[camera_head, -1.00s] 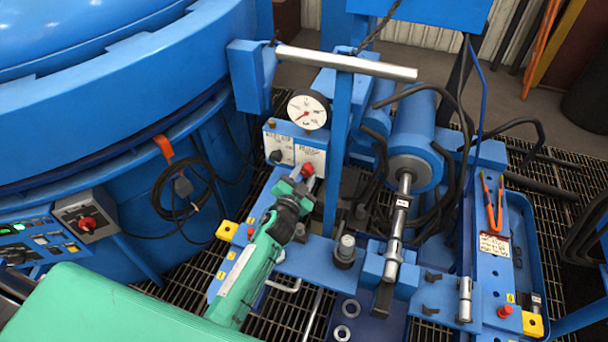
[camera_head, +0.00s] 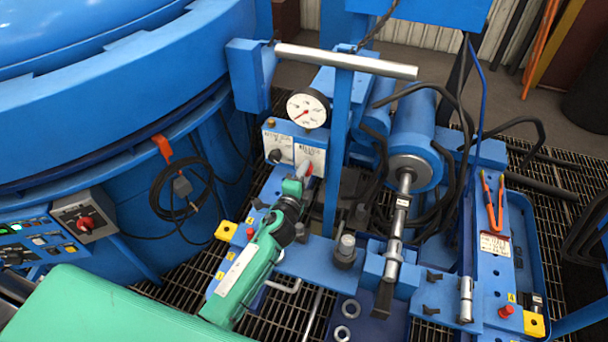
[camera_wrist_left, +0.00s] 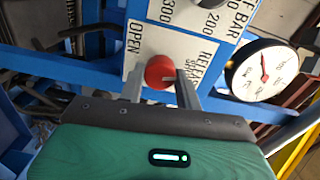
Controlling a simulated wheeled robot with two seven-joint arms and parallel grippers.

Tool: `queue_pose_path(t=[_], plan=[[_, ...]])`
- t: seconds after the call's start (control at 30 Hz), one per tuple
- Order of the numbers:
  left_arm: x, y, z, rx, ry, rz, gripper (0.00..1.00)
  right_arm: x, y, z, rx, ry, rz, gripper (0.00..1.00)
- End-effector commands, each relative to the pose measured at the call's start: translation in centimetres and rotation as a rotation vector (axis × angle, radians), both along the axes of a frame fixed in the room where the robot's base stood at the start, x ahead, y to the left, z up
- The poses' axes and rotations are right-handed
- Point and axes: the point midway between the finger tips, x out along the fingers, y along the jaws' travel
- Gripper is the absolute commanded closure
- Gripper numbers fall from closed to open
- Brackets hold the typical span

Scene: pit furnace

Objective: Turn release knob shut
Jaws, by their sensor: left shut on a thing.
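The red release knob (camera_wrist_left: 160,72) sits on a white label plate in the left wrist view, with OPEN printed on its left and RELEASE on its right. In the head view the knob (camera_head: 308,168) is on the right white plate below the gauge, partly hidden by my gripper. My left gripper (camera_head: 303,174) reaches up to it from the lower left. In the left wrist view its two fingers (camera_wrist_left: 160,88) are on either side of the knob, shut on it. My right gripper is not in view.
A pressure gauge (camera_head: 308,109) stands just above the knob plate. A second, dark knob (camera_head: 276,156) is to its left. A blue post (camera_head: 340,150) with a steel crossbar (camera_head: 345,62) rises close on the right. A blue cylinder (camera_head: 411,135) lies beyond.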

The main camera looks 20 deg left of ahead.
Motion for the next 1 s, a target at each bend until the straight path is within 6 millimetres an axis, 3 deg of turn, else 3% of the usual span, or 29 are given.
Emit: queue_pose_path(t=[0.4,1.0], plan=[[-0.06,-0.10,-0.19,0.204,-0.005,-0.001,0.89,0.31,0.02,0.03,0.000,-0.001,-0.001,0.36],[-0.07,-0.09,-0.22,0.239,-0.005,-0.002,0.89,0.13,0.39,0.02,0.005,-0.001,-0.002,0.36]])
